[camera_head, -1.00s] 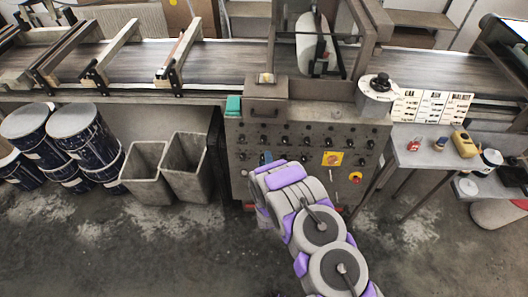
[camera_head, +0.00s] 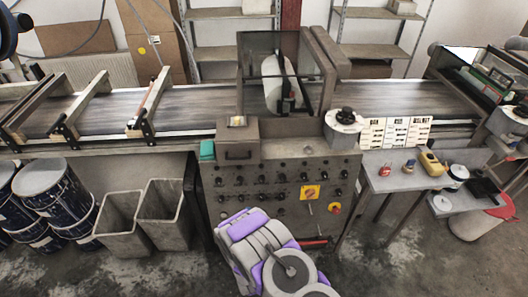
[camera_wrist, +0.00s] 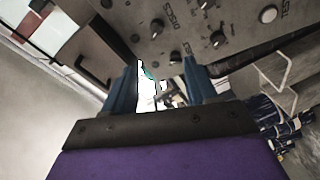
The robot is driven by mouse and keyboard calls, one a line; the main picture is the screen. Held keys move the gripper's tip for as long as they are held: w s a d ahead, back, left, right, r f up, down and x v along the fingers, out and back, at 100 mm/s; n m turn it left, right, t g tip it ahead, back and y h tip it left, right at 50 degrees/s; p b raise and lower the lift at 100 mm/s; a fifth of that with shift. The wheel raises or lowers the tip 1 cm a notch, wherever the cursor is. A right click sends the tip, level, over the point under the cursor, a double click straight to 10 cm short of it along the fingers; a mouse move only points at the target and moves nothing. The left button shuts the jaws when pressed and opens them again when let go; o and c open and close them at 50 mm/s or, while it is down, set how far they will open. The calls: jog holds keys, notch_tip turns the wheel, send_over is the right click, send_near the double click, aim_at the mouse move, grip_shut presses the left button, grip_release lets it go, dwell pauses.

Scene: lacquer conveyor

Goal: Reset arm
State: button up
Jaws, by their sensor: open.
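My gripper (camera_wrist: 160,88) shows in the wrist view as two blue fingers standing apart, with nothing between them. In the head view my purple and grey arm is at the lower middle, in front of the control panel (camera_head: 262,195); the gripper itself cannot be made out there. The wrist view shows the panel, with black knobs, tilted at the top (camera_wrist: 225,25).
The conveyor belt (camera_head: 190,103) runs across behind the panel. Grey bins (camera_head: 160,215) and dark blue drums (camera_head: 50,200) stand at the left. A small table (camera_head: 398,180) with several items is at the right. Floor shows beneath (camera_head: 385,262).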

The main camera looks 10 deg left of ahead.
jog(key=w+d+r+m+g+h, duration=0.55)
jog(key=d+r+m, duration=0.25)
jog(key=d+r, duration=0.4)
jog(key=s+d+r+m+g, duration=0.3)
jog(key=s+d+r, duration=0.15)
jog(key=r, duration=0.35)
jog(key=s+d+r+m+g, duration=0.2)
jog(key=s+d+r, duration=0.3)
jog(key=s, duration=0.7)
jog(key=s+d+r+m+g+h, duration=0.1)
jog(key=s+d+r+m+g, duration=0.2)
jog(key=s, duration=1)
jog(key=s+d+r+m+g, duration=0.2)
jog(key=s+d+r+g, duration=0.2)
jog(key=s+d+r, duration=0.4)
jog(key=s, duration=0.4)
jog(key=shift+s+r+m, duration=0.25)
jog(key=shift+s+m, duration=0.05)
jog(key=shift+h, duration=0.25)
